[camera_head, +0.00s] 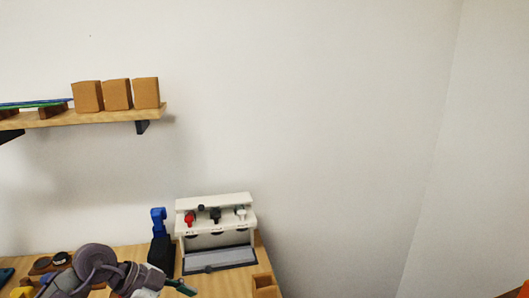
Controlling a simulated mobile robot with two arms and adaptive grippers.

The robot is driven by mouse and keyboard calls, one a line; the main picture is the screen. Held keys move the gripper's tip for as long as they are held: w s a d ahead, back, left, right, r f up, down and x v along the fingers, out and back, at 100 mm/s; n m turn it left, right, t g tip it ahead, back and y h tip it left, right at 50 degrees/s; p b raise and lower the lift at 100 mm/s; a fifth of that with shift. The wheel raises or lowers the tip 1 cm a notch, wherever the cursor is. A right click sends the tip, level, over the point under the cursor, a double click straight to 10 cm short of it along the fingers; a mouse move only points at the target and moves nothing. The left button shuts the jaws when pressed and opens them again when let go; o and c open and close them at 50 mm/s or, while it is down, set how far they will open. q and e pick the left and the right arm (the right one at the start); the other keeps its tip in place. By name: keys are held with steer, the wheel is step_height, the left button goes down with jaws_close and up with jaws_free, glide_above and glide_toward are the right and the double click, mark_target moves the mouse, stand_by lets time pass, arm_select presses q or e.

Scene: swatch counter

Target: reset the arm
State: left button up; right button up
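My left arm (97,262) shows at the bottom left, as grey rounded links over the wooden counter (130,254). Its far end (140,277) points right, low in front of a black and blue upright thing. The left gripper's fingers cannot be made out clearly there. A small dark green piece (181,287) lies just right of this end; I cannot tell whether the two touch. My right gripper is not in view.
A white rack (215,200) with red, black and white knobs stands on the counter beside the blue upright thing (158,221). A small wooden box (264,284) is at the counter's right edge. A wall shelf (95,116) carries three brown blocks (117,94).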

arm_select(q)
steer(key=s+d+r+t+h, duration=0.1)
steer(key=d+r+t+h, duration=0.75)
steer(key=d+r, duration=0.2)
steer(key=a+f+n+t+y, duration=0.2)
steer(key=a+n+t+y, duration=0.2)
steer(key=a+n+y, duration=0.35)
steer(key=a+f+n+t+y, duration=0.3)
steer(key=a+n+t+y, duration=0.25)
steer(key=n+y, duration=0.3)
steer(key=s+a+f+n+g+y, duration=0.35)
steer(key=s+f+g, duration=0.3)
steer(key=f, duration=0.35)
steer(key=s+d+f+m+g+h, duration=0.1)
steer(key=s+f+g, duration=0.45)
steer(key=s, duration=0.35)
steer(key=s+d+f+m+g+h, duration=0.2)
steer(key=s+f+g, duration=0.35)
steer(key=s, duration=0.35)
steer(key=s+f+g, duration=0.1)
steer(key=s+f, duration=0.2)
steer(key=f, duration=2.6)
steer(key=s+a+f+g, duration=0.1)
steer(key=s+a+f, duration=0.2)
steer(key=s+f, duration=1.1)
steer(key=shift+s, duration=0.85)
